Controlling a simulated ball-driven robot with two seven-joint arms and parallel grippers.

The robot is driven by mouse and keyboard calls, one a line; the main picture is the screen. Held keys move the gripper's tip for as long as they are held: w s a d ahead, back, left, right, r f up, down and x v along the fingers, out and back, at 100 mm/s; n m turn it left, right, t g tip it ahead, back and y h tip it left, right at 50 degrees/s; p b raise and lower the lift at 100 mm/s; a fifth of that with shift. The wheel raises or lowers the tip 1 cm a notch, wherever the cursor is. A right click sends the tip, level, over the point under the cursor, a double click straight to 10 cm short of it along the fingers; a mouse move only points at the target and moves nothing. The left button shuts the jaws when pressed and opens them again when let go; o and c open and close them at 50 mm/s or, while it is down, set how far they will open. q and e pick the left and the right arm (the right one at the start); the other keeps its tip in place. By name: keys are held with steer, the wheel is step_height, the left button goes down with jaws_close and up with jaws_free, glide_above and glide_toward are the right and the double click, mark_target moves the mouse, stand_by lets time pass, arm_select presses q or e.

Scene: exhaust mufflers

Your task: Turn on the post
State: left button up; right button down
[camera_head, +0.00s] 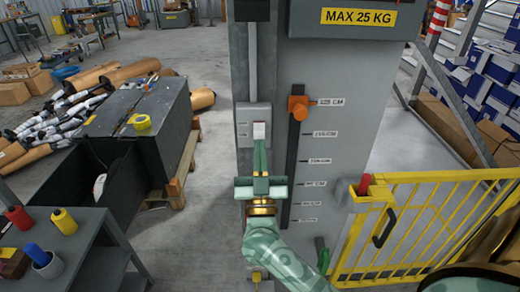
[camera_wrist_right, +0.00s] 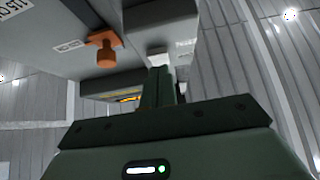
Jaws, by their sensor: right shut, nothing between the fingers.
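The grey post (camera_head: 300,75) stands upright in the middle of the head view. A light grey switch box (camera_head: 244,128) is on its narrow left side, with a pale rocker (camera_head: 259,131) on it. My right gripper (camera_head: 260,146) is shut and empty, its fingertips pointing at the rocker and overlapping its lower edge in the head view. In the right wrist view the closed fingers (camera_wrist_right: 158,76) reach up to the pale switch part (camera_wrist_right: 158,58). I cannot tell whether they touch. My left gripper is not in view.
An orange knob (camera_head: 297,108) sits on a dark labelled slot right of the switch. A yellow gate (camera_head: 432,225) stands at the right. A dark open crate (camera_head: 115,185) and a grey table (camera_head: 75,245) are at the left. Bare floor lies between crate and post.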

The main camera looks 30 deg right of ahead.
steer(key=shift+w+d, duration=0.25)
steer(key=shift+w, duration=0.15)
steer(key=shift+f, duration=0.1)
